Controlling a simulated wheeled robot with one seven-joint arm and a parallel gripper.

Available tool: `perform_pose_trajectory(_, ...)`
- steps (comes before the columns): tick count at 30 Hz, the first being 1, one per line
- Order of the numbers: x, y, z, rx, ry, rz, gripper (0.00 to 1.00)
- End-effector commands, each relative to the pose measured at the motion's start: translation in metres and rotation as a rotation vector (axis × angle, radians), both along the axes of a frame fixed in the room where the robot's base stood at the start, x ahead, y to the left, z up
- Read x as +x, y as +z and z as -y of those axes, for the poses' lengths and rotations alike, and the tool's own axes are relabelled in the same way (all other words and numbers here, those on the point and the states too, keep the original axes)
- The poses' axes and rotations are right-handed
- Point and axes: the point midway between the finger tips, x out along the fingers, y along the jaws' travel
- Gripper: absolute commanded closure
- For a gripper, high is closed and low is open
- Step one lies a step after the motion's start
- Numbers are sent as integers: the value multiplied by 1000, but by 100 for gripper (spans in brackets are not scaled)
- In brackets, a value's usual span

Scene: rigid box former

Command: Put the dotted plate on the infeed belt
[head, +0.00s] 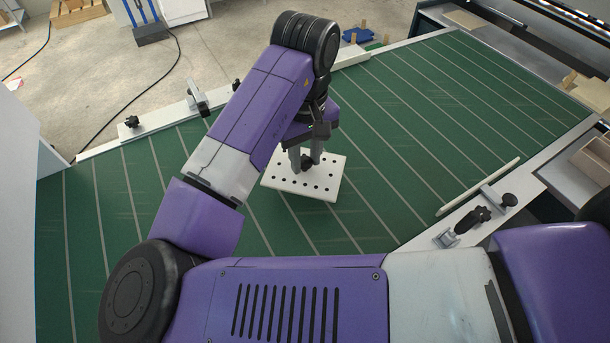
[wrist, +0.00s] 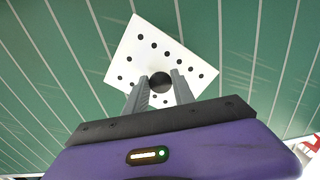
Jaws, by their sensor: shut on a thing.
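The dotted plate (head: 318,187) is white with rows of small dark dots and a black knob in its middle. It lies flat over the green infeed belt (head: 390,190), near the middle of its width; I cannot tell whether it touches the belt. My gripper (head: 306,165) points down at the plate, shut on its knob. In the wrist view the plate (wrist: 155,60) lies beyond my fingers (wrist: 160,88), which stand on either side of the dark knob. Part of the plate is hidden by my fingers.
The belt has pale cross lines and is clear around the plate. A side rail with clamps and black knobs (head: 482,214) runs along the right. Another rail with clamps (head: 197,96) runs along the far left edge. A cardboard box (head: 590,160) stands at the right.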

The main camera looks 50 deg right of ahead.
Motion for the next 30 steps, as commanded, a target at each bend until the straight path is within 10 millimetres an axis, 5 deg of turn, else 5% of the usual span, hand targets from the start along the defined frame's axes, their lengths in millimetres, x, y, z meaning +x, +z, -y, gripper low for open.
perform_pose_trajectory(18, 0, -66, -1, 1, 2, 0, 100)
perform_pose_trajectory(29, 0, -71, 0, -1, 1, 0, 100)
perform_pose_trajectory(30, 0, -71, 0, 0, 1, 0, 68)
